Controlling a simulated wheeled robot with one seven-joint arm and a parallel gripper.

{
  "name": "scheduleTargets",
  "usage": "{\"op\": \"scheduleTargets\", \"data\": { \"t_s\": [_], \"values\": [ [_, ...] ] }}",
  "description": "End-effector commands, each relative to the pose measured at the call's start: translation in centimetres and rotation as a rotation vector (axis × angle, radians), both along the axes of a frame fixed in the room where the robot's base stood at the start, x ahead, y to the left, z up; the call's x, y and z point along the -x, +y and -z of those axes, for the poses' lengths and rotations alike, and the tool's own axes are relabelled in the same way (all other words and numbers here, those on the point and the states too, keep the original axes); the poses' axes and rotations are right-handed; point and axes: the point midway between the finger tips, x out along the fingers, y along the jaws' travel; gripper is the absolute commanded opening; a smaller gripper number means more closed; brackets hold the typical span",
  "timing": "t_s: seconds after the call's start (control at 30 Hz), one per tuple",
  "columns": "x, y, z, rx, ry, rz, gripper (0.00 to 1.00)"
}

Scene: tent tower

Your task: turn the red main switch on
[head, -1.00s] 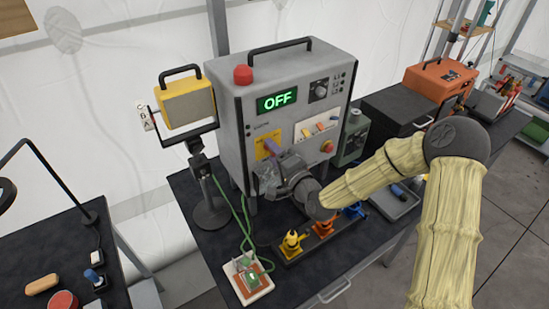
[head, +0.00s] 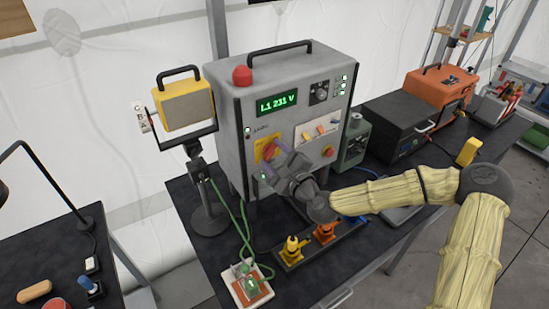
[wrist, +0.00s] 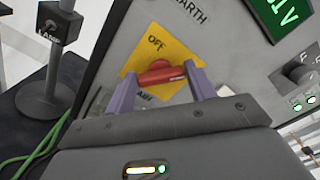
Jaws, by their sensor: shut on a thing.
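The red main switch (wrist: 160,73) sits on a yellow plate (wrist: 180,45) on the front of the grey cabinet (head: 225,120). The word OFF shows on the plate above the switch in the wrist view. My gripper (wrist: 158,80) has its two purple fingers at either end of the red handle, shut on it. The handle lies roughly across the wrist picture. In the head view my gripper (head: 270,160) covers part of the plate. The cabinet's display (head: 277,103) reads "L1 231 V" in green, and small green lamps are lit beside it.
A yellow lamp (head: 184,105) on a stand is left of the cabinet. Yellow and orange clamps (head: 292,248) and a small board (head: 250,287) with green cables lie in front. A red mushroom button (head: 328,151) is right of the plate. Black and orange cases (head: 440,85) stand further right.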

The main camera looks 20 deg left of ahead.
Motion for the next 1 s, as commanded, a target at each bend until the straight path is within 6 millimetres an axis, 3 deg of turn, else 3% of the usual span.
{"op": "scheduleTargets", "data": {
  "t_s": [0.7,0.73,0.8,0.83,1.0],
  "values": [
    [-0.03,-0.09,0.24,-0.066,0.087,0.001,0.32],
    [-0.04,-0.10,0.25,-0.066,0.087,0.001,0.58],
    [-0.03,-0.08,0.22,-0.065,0.086,0.001,0.72],
    [-0.03,-0.07,0.20,-0.066,0.085,0.001,0.76],
    [-0.02,-0.04,0.10,-0.067,0.082,0.000,0.76]
  ]
}}
